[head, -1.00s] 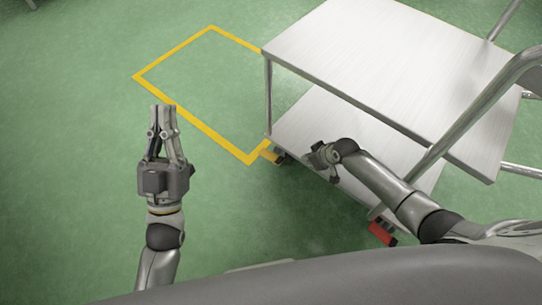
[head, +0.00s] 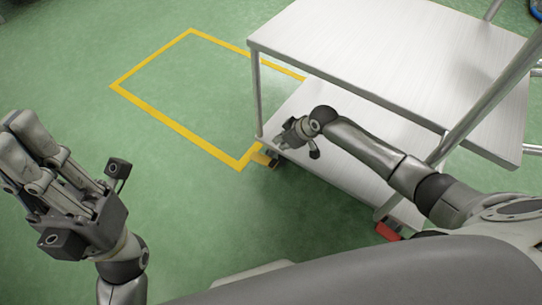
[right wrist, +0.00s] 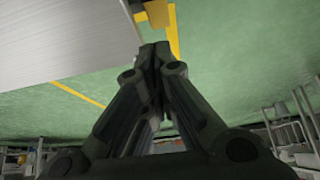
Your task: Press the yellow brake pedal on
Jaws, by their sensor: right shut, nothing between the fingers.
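The yellow brake pedal (head: 261,156) sits low at the near left corner of the steel trolley (head: 390,50), by a caster. In the right wrist view a yellow pedal (right wrist: 157,13) shows just beyond the fingertips. My right gripper (head: 284,144) is shut and empty, over the edge of the lower shelf, just right of the pedal in the head view. I cannot tell whether it touches the pedal. Its closed fingers (right wrist: 154,48) fill the middle of the right wrist view. My left gripper (head: 14,130) is raised at the left, empty, its fingers together.
A red pedal (head: 388,231) is at the trolley's near right caster. The lower shelf (head: 330,165) and upper shelf are bare. Yellow tape (head: 180,125) marks a rectangle on the green floor. The floor to the left is clear.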

